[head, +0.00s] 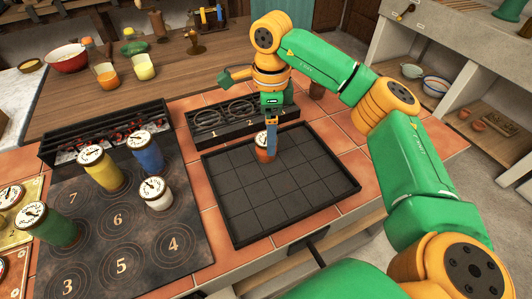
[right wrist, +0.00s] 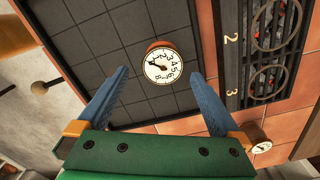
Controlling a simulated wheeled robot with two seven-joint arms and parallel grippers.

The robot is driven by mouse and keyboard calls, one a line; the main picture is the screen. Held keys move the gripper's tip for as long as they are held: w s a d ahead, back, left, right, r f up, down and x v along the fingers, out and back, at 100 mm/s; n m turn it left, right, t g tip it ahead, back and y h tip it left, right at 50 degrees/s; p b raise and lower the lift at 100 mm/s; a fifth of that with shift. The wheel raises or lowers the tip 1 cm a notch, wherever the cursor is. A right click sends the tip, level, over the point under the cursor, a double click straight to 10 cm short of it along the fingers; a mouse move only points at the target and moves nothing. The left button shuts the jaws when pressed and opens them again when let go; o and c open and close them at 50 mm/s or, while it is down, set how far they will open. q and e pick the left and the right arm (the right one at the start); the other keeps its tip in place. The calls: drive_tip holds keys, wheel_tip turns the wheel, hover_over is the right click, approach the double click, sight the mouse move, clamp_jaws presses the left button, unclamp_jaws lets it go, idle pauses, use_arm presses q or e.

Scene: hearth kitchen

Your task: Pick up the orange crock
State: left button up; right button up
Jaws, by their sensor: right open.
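The orange crock (head: 262,155) stands upright on the dark gridded tray (head: 325,213), near its back edge, with a white dial on its lid. My right gripper (head: 271,148) points down at it, one blue finger covering part of its right side. In the right wrist view, the crock (right wrist: 159,45) is centred between the tips of my open right gripper (right wrist: 157,75), with clear gaps on both sides. I cannot tell whether the fingertips reach down beside it. My left gripper is not in view.
Yellow, blue, white and green dial-topped crocks stand on or near the numbered dark mat (head: 140,260) at left. A burner rack (head: 225,122) lies behind the tray. The tray's front is clear.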

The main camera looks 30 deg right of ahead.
drive_tip(key=f, duration=0.4)
drive_tip(key=f+p, duration=0.1)
drive_tip(key=f, duration=0.1)
drive_tip(key=shift+w+a+f, duration=0.2)
drive_tip(key=shift+w+a, duration=0.1)
clamp_jaws()
